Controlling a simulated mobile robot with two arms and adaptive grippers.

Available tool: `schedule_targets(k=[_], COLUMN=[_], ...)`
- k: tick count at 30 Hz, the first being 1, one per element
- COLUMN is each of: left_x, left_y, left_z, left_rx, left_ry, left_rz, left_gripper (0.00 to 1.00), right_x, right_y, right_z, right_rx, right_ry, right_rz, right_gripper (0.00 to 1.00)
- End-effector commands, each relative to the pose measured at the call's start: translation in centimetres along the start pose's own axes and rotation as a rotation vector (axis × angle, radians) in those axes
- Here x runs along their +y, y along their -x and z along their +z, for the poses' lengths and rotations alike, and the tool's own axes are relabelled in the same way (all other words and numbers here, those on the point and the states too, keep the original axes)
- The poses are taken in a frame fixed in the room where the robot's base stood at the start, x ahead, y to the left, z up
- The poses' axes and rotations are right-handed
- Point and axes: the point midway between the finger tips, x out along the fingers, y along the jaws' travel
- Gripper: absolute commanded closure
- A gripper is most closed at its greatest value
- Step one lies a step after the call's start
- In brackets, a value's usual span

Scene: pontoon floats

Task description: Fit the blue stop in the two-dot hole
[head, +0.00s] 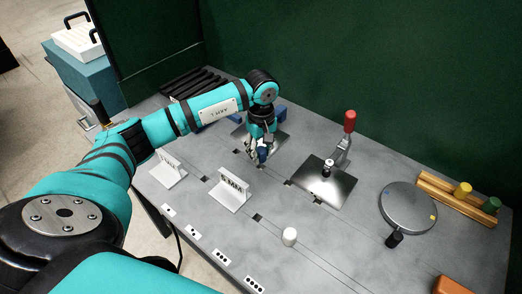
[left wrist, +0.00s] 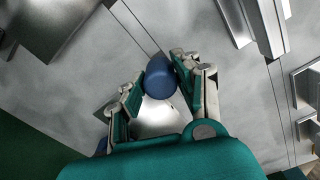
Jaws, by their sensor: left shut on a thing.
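The blue stop is a short cylinder (left wrist: 159,78) held between the two finger pads of my left gripper (left wrist: 158,82) in the left wrist view. In the head view my left gripper (head: 259,150) points down low over the table, in front of a shiny plate; the blue stop (head: 263,154) shows at its fingertips. Whether the stop touches the table is unclear. Small dark square holes lie in the tabletop, among them one left of the gripper (head: 237,152) and one farther front (head: 257,218). Dot labels (head: 193,232) line the front edge; their counts are hard to read. My right gripper is out of view.
Two white angle brackets (head: 232,193) stand left of centre. A red-handled clamp (head: 348,122) stands at a metal plate (head: 330,188). A white cylinder (head: 289,236) stands front centre. A round disc (head: 408,207) and wooden rack (head: 455,196) with yellow and green cylinders are at right.

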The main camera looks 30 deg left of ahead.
Motion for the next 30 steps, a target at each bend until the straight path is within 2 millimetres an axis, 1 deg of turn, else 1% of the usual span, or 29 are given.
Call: schedule_targets(k=[30], left_x=[0.0], left_y=[-2.6], left_z=[0.0], left_rx=[0.0], left_ry=[0.001], left_rz=[0.0], left_gripper=[1.0], right_x=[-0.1], right_y=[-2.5], right_z=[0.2], right_rx=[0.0], right_ry=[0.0], right_rz=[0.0], right_gripper=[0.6])
